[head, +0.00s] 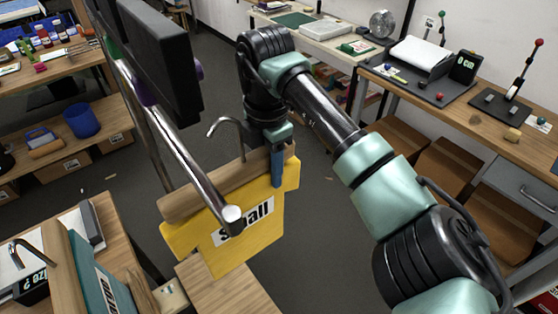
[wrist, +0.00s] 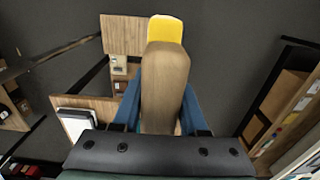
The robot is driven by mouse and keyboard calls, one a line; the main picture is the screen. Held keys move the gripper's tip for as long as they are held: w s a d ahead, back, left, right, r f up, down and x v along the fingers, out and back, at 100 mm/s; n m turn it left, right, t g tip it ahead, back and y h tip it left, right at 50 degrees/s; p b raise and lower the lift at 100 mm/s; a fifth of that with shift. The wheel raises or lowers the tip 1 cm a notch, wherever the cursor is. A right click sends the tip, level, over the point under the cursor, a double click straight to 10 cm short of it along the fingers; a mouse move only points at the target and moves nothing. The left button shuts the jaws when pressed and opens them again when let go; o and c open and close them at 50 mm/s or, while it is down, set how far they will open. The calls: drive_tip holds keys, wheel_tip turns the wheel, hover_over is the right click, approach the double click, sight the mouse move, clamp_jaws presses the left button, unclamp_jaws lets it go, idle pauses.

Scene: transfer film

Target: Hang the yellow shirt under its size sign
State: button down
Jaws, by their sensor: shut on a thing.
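The yellow shirt (head: 262,238), printed "small", hangs upright from a wooden hanger (head: 185,204) with a bent metal hook (head: 222,122). My gripper (head: 278,165) is shut on the hanger's right part. In the wrist view my gripper (wrist: 161,95) has blue fingers on both sides of the hanger (wrist: 165,85), with some yellow shirt (wrist: 165,28) beyond. A chrome rail (head: 185,150) crosses in front of hanger and shirt; its round end covers part of the print. The hook appears right of the rail, apart from it. A black sign (head: 155,55) stands above the rail; its lettering is hidden.
A teal shirt (head: 95,275) is at lower left beside a black "size ?" sign (head: 33,288). A wooden surface (head: 225,290) lies below the yellow shirt. Purple (head: 146,93) and green (head: 112,46) pieces are near the rail. A workbench (head: 470,110) stands at right.

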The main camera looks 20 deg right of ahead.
sight(239, 187)
drive_tip(key=shift+s+a, duration=0.35)
drive_tip(key=shift+a, duration=0.65)
drive_tip(key=shift+s+a, duration=0.3)
drive_tip(key=shift+a, duration=0.7)
drive_tip(key=shift+s+a, duration=0.35)
drive_tip(key=shift+a, duration=0.65)
drive_tip(key=shift+a+f, duration=0.15)
drive_tip(key=shift+f, duration=0.1)
drive_tip(key=shift+f+b, duration=0.75)
drive_tip(key=shift+f, duration=0.45)
drive_tip(key=shift+c, duration=1.8)
unclamp_jaws()
drive_tip(key=shift+r, duration=0.1)
